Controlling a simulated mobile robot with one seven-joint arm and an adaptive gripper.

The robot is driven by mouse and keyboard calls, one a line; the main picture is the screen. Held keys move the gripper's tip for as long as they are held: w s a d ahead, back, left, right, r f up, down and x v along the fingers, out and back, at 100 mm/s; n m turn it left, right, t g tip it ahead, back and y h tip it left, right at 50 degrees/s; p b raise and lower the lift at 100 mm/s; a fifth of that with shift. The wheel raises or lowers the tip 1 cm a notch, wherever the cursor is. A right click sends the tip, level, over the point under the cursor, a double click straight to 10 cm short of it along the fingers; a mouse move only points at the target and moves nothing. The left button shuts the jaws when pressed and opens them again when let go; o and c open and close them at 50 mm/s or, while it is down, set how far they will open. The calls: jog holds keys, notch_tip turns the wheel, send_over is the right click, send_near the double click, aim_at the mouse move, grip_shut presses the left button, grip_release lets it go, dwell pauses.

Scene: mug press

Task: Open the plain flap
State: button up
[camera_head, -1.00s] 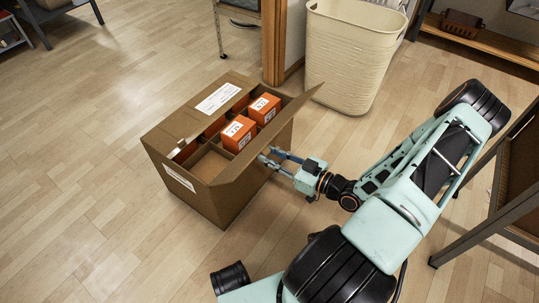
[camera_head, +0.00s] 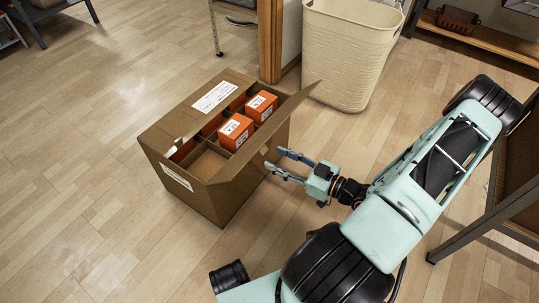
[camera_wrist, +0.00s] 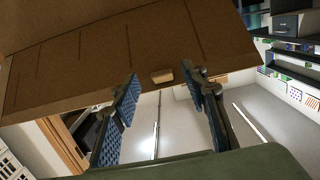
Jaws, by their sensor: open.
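A brown cardboard box (camera_head: 190,197) stands on the floor. Its plain flap (camera_head: 256,144) is on the right long side, tilted up and outward from the box, with its far corner sticking out. A flap with a white label (camera_head: 212,97) lies on the left side of the top. My gripper (camera_head: 274,159) is open and empty, just outside the plain flap, with a small gap showing. In the wrist view, brown cardboard (camera_wrist: 120,50) with a small tan tab (camera_wrist: 162,76) fills the top beyond my spread blue fingers; contact is not clear there.
Orange boxes (camera_head: 236,132) stand in the divided compartments, and a front compartment is empty. A cream bin (camera_head: 345,55) stands behind the box. A table with dark legs (camera_head: 480,235) is at the right. Floor in front and left is clear.

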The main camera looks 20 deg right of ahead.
jog(key=v, duration=0.2)
jog(key=shift+s+d, duration=0.2)
jog(key=shift+s, duration=0.15)
